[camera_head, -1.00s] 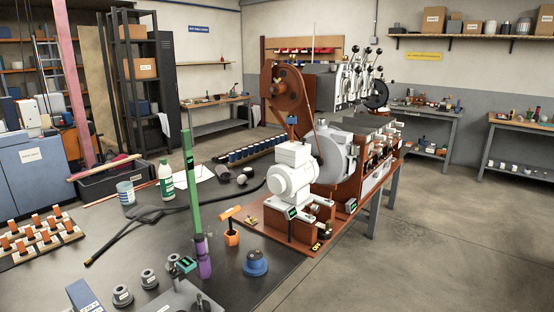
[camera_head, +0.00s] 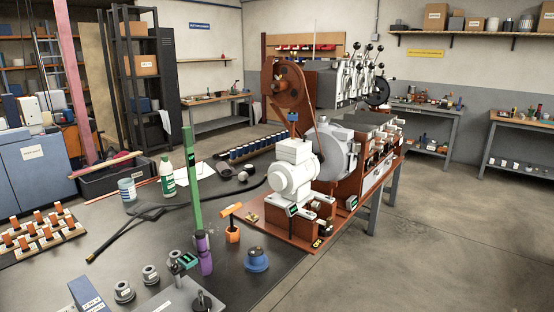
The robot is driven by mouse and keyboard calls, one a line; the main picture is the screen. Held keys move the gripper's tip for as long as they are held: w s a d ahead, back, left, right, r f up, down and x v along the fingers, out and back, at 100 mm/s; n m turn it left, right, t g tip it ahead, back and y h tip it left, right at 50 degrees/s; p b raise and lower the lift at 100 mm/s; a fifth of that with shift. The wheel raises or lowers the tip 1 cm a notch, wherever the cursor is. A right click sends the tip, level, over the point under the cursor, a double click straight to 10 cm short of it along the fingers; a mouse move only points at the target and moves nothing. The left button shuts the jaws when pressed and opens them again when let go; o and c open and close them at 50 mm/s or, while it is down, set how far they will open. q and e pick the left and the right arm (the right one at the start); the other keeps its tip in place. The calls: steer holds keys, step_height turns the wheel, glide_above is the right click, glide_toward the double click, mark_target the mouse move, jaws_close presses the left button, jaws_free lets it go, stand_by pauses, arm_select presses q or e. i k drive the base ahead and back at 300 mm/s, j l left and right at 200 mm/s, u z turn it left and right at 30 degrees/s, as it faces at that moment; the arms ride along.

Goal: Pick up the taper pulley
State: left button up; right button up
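None of the parts carries a readable name, so I cannot tell for certain which is the taper pulley. Several grey stepped round parts with small white labels stand in a slanting row on the dark bench top; the nearest grey round part (camera_head: 123,291) is at the lower left, with another (camera_head: 150,274) behind it. A blue round part (camera_head: 255,259) with a dark top stands apart at the bench's front right. A large brown wheel (camera_head: 290,88) sits high on the machine. Neither of my grippers is in view.
A white motor (camera_head: 294,172) and brown machine base fill the bench's right end. A green upright bar (camera_head: 191,180), purple piece (camera_head: 203,255), orange-handled tool (camera_head: 232,224) and white-green bottle (camera_head: 167,179) stand on the bench. The floor at right is clear.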

mark_target(258, 261)
steer(key=i+u, duration=0.1)
steer(key=i, duration=0.3)
steer(key=i+l+u, duration=0.15)
steer(key=i, duration=0.2)
steer(key=i+l+u, duration=0.1)
steer(key=i, duration=0.3)
steer(key=l, duration=0.05)
